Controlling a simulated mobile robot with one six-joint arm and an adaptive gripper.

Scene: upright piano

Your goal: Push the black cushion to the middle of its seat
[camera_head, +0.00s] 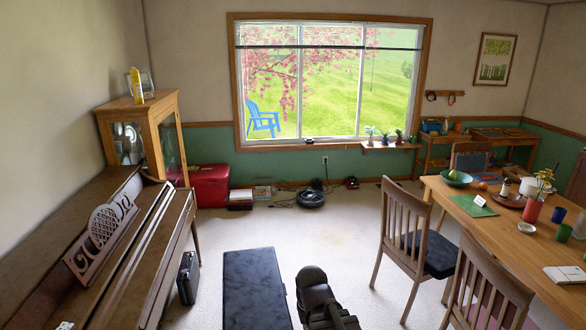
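The black cushion (440,262) lies on the seat of the wooden slat-backed chair (393,240) at the left side of the dining table. The chair's back partly hides it, and the cushion's far side reaches toward the table. I cannot tell exactly how far off the seat's middle it is. Dark parts of my own arm show at the bottom centre, on the floor side left of the chair. My gripper's fingers do not show, so its opening is hidden.
A bench with a black top (254,288) stands left of my arm, beside the piano (150,250). A second chair (488,285) stands nearer, by the dining table (500,232), which holds several small items. A robot vacuum (310,199) lies under the window. Carpet between is clear.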

